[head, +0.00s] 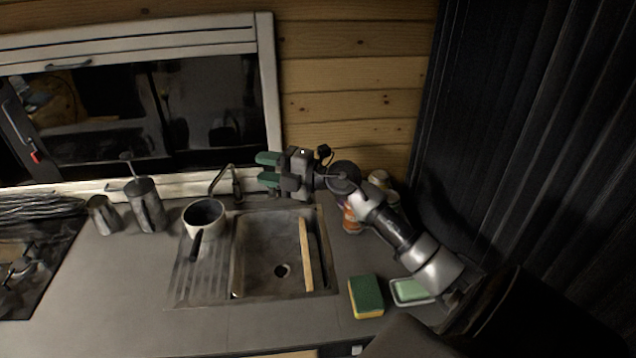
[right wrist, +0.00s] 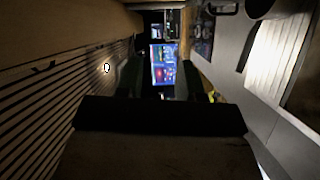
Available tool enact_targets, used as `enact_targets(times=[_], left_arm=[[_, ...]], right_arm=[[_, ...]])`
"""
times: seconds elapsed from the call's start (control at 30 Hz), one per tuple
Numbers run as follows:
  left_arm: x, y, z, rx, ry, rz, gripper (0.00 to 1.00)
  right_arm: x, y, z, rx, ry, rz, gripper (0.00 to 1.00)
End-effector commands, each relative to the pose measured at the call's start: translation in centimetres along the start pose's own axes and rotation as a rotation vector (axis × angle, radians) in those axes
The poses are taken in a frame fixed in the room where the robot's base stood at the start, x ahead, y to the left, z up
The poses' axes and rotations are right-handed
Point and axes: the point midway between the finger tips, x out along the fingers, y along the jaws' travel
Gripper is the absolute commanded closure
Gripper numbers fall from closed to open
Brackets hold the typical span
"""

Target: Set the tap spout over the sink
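The tap (head: 236,186) stands behind the sink, near the window sill. Its thin spout (head: 218,178) points left, over the back of the ribbed drainboard and behind the saucepan. The sink basin (head: 262,268) is to the right of the drainboard. My right gripper (head: 267,170) is at the back of the sink, just right of the tap, with its green fingers pointing left. The fingers are apart and nothing shows between them. In the right wrist view the open fingers (right wrist: 163,80) also show; I cannot make out the tap there. My left gripper is out of view.
A saucepan (head: 203,212) sits on the drainboard (head: 187,277). A wooden board (head: 305,255) lies across the sink's right side. A sponge (head: 366,297) and a soap dish (head: 411,292) are at right. Metal jugs (head: 147,206) stand at left. The front-left counter is clear.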

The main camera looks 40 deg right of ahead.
Motion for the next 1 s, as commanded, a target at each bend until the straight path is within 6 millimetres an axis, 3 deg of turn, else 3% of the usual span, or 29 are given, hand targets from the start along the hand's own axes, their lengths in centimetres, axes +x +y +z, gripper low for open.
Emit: enact_targets(times=[0.2,0.47,0.7,1.0], left_arm=[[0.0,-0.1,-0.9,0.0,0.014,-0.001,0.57],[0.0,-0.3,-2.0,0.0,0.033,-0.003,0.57],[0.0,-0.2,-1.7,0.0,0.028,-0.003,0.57],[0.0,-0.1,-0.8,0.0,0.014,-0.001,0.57]], right_arm=[[-0.2,-0.1,-2.8,0.136,-0.056,0.218,0.62],[-1.8,-1.1,-4.1,0.345,-0.221,0.404,0.62],[-4.1,-4.0,-4.6,0.568,-0.441,0.472,0.62],[-7.0,-8.9,-5.8,0.803,-0.703,0.417,0.62]])
